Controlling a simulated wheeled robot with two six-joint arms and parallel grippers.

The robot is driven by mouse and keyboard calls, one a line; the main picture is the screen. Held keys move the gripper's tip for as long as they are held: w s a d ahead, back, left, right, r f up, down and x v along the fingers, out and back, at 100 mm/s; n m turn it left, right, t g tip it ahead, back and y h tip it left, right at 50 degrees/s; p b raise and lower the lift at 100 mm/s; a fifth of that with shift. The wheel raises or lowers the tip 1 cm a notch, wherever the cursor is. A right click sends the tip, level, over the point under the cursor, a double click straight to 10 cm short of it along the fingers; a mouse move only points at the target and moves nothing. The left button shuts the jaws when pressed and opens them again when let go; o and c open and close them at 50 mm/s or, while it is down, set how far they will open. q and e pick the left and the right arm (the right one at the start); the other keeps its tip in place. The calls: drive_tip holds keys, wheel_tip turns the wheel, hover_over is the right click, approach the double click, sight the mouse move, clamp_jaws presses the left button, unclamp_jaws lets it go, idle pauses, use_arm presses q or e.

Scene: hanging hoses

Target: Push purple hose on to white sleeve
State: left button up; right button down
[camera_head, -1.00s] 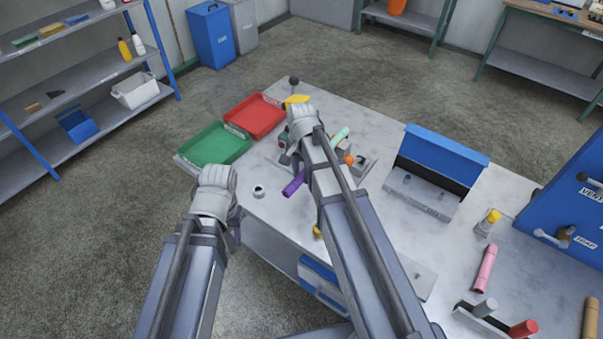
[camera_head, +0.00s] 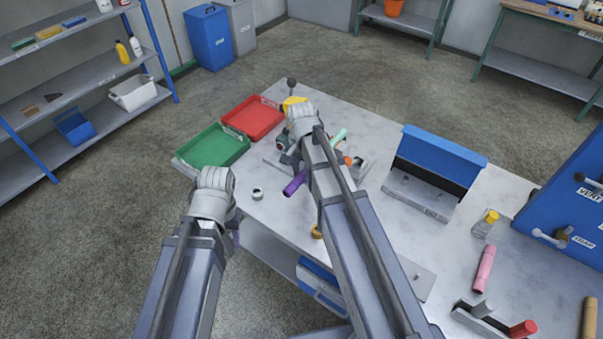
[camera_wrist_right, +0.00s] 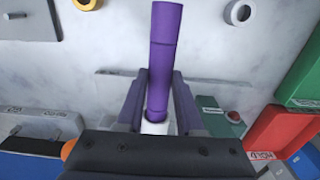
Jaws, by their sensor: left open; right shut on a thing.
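The purple hose (camera_head: 293,187) sticks out from behind my right arm, over the table's front left part. In the right wrist view the hose (camera_wrist_right: 163,45) runs between the two fingers of my right gripper (camera_wrist_right: 158,98), which is shut on it. The white sleeve (camera_wrist_right: 155,127) shows at the hose's lower end, in line with it and seemingly touching. How far the hose sits on the sleeve is hidden by the gripper body. My left gripper (camera_head: 236,232) is open and empty, off the table's front left edge, mostly hidden by its wrist.
A white ring (camera_head: 257,194) and a yellow ring (camera_head: 317,231) lie near the front edge. Green (camera_head: 212,147) and red (camera_head: 252,118) trays stand at the back left. A mint-green hose (camera_head: 340,136) is just right of my right arm. A blue-topped box (camera_head: 440,153) stands further right.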

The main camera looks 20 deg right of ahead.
sight(303, 173)
drive_tip(key=shift+w+d, duration=0.25)
drive_tip(key=shift+d, duration=0.05)
idle(0.4)
drive_tip(key=shift+c, duration=2.3)
unclamp_jaws()
drive_tip(key=shift+r, duration=0.15)
wheel_tip(303, 173, up, 8)
drive_tip(key=p, duration=0.8)
drive_tip(key=shift+f, duration=0.2)
